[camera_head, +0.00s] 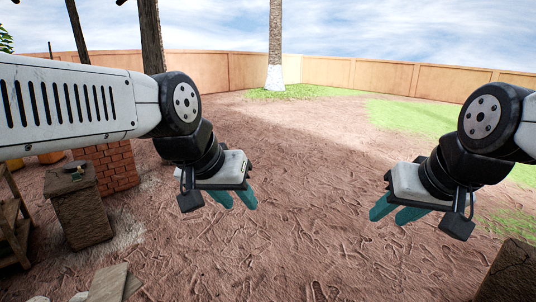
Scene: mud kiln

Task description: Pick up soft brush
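I cannot make out a soft brush in this view. Small dark and light items (77,170) lie on top of a brown block-like stand (82,215) at the left; they are too small to identify. My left gripper (238,203) hangs left of the middle, with its two teal fingers apart and nothing between them. My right gripper (391,215) hangs right of the middle, also with its teal fingers apart and empty. Both are above bare ground, away from the stand.
A red brick structure (113,166) stands behind the stand. A wooden rack (14,222) is at the left edge, and boards (108,284) lie at the lower left. A brown block (512,275) is at the lower right. The muddy ground (310,240) between is clear.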

